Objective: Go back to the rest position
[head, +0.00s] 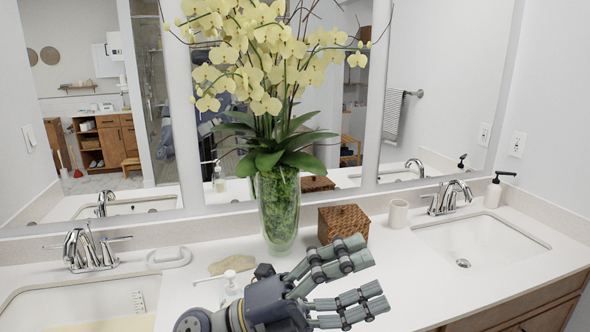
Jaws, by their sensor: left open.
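My left gripper (352,283) is in the lower middle of the head view, above the white countertop (405,270). Its segmented grey fingers are spread apart, with nothing between them. It is in front of the glass vase and the wicker box, apart from both as far as I can tell. It partly covers a white pump bottle (231,285) behind it. My right gripper is not in view.
A tall glass vase (279,215) with yellow orchids stands behind the hand. A wicker box (343,222), a white cup (398,214) and a soap dispenser (494,190) stand to its right. Sinks lie at left (80,300) and right (490,240). Mirrors (440,60) line the back wall.

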